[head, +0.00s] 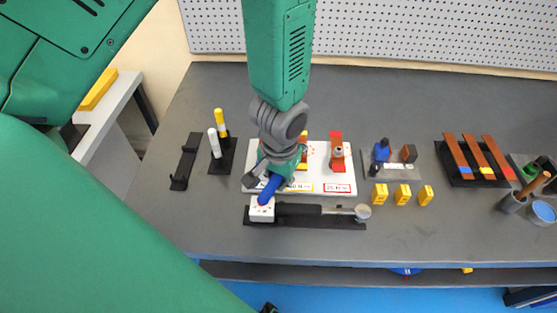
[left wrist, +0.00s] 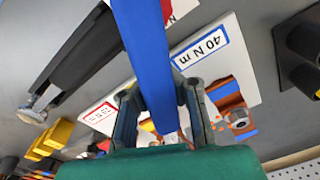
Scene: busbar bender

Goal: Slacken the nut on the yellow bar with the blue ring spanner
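My left gripper (head: 275,172) is shut on the blue spanner (head: 269,190); the spanner also runs between the fingers in the left wrist view (left wrist: 147,60). In the head view its near end overlaps a white block (head: 262,213); I cannot tell whether they touch. The white board (head: 318,170) lies under and right of the gripper. The yellow-labelled bar (head: 303,153) is partly hidden behind the gripper, and I cannot make out its nut clearly. A bar with a blue end and a nut (left wrist: 238,119) shows beside the fingers. My right gripper is not identifiable.
A black torque wrench (head: 300,210) lies on a tray in front of the board. A red bar (head: 337,155) stands on the board's right. Yellow blocks (head: 402,194) and a rack of copper bars (head: 480,158) lie further right. Yellow and white pens (head: 217,140) stand left.

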